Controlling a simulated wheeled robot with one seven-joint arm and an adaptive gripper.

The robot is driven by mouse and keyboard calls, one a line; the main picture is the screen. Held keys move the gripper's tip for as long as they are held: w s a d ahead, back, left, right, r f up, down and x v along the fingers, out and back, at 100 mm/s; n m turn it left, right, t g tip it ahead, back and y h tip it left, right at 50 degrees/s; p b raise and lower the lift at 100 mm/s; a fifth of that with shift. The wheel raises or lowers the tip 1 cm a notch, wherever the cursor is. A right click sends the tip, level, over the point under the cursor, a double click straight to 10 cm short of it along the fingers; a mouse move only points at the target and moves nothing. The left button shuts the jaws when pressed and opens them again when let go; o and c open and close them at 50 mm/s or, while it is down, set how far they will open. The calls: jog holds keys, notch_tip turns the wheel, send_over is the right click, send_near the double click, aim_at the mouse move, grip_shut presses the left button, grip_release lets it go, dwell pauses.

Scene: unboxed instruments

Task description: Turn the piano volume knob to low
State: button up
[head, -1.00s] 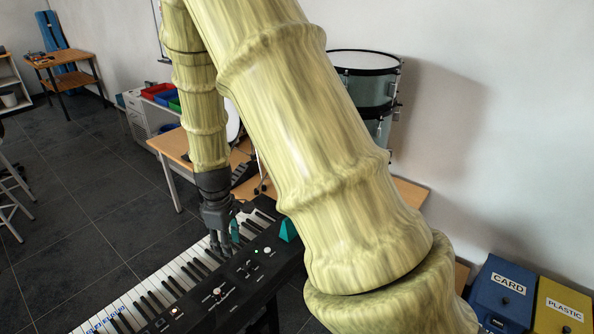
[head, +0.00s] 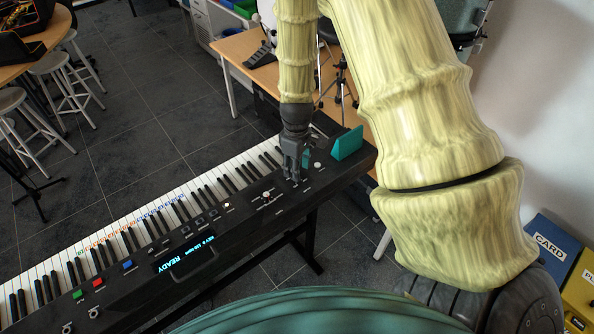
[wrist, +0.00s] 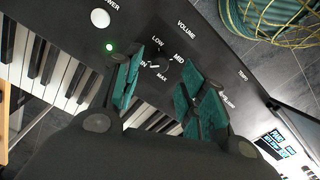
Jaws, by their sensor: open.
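The black electric piano (head: 215,228) stands across the head view, its control panel beside the keys. In the wrist view the dark volume knob (wrist: 160,65) sits among the printed labels LOW, MID, MAX and a partly covered one, with VOLUME above. A short white mark shows at the knob, but its exact pointing is hard to read. My gripper (head: 293,176) points down over the panel near the piano's far end. In the wrist view its teal-padded fingers (wrist: 163,85) are apart, one on each side of the knob. I cannot tell whether they touch it.
A white power button (wrist: 104,18) and lit green lamp (wrist: 109,47) lie beside the knob. A teal wedge (head: 347,143) stands at the piano's far end. A wooden table (head: 248,50) is behind. CARD (head: 549,248) and PLASTIC bins stand at the right.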

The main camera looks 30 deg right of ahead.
jog(key=shift+f+p, duration=0.4)
jog(key=shift+f, duration=1.25)
grip_shut()
